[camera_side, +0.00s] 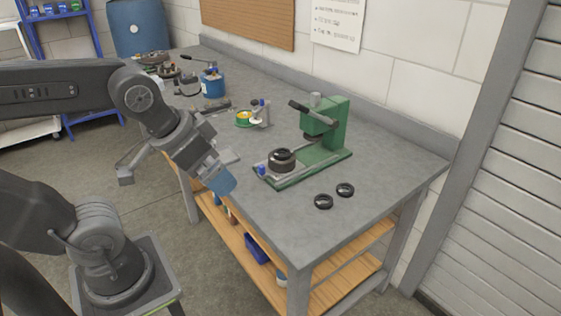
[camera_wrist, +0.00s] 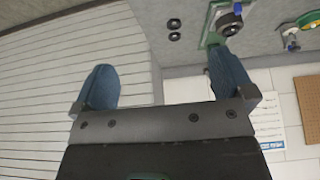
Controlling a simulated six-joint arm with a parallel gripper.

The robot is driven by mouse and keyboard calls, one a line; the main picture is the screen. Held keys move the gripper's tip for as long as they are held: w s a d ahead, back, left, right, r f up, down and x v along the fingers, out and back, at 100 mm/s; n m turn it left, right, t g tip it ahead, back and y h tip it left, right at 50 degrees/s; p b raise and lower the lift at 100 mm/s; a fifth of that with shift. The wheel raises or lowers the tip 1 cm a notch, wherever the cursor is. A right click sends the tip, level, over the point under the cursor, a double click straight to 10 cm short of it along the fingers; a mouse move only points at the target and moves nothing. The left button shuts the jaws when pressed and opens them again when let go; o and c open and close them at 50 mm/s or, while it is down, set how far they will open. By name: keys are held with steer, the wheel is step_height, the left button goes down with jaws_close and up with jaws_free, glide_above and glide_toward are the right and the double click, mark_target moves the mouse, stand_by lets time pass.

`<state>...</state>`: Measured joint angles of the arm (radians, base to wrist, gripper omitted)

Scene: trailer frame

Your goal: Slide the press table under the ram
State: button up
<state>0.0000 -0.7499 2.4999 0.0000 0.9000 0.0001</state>
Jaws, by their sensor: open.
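The green press (camera_side: 332,128) stands on the workbench, with a black lever and a ram (camera_side: 316,100) on its upright. Its press table (camera_side: 266,163), a low grey plate with a blue knob (camera_side: 262,170), sits at the front end of the green base, out in front of the ram. A black round part (camera_side: 281,160) rests on the plate. My gripper (camera_side: 222,182) has blue fingers; it is left of the knob, apart from it, pointing down. In the wrist view my gripper (camera_wrist: 162,65) is open and empty. The round part (camera_wrist: 229,24) shows there beyond one finger, which hides part of the press.
Two black rings (camera_side: 323,201) (camera_side: 345,190) lie on the workbench (camera_side: 320,240) right of the press. A small green fixture with a yellow part (camera_side: 245,118) stands behind the press, left of it. A blue can (camera_side: 213,86) and tools are farther back.

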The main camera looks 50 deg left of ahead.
steer(key=shift+c, duration=0.3)
steer(key=shift+w+r, duration=0.1)
steer(key=shift+c, duration=0.7)
steer(key=shift+g+y, duration=0.3)
steer(key=shift+g, duration=0.6)
steer(key=w+a, duration=0.1)
steer(key=w, duration=0.2)
steer(key=w+a+r, duration=0.1)
steer(key=w+a, duration=0.2)
steer(key=w, duration=0.2)
steer(key=shift+w+a+r, duration=0.15)
steer(key=shift+w+a, duration=0.1)
steer(key=shift+w, duration=0.05)
steer(key=c, duration=0.6)
steer(key=shift+g, duration=0.6)
steer(key=w+a, duration=0.2)
steer(key=w+a+f, duration=0.1)
steer(key=w+a, duration=0.1)
steer(key=w, duration=0.1)
steer(key=shift+w+f, duration=0.1)
steer(key=shift+w, duration=0.05)
steer(key=shift+c, duration=1.2)
steer(key=g, duration=0.3)
glide_above(261, 165)
step_height(261, 165, down, 10)
step_height(261, 165, down, 13)
steer(key=shift+d+r, duration=0.1)
steer(key=shift+r, duration=0.05)
steer(key=shift+c, duration=0.2)
jaws_close()
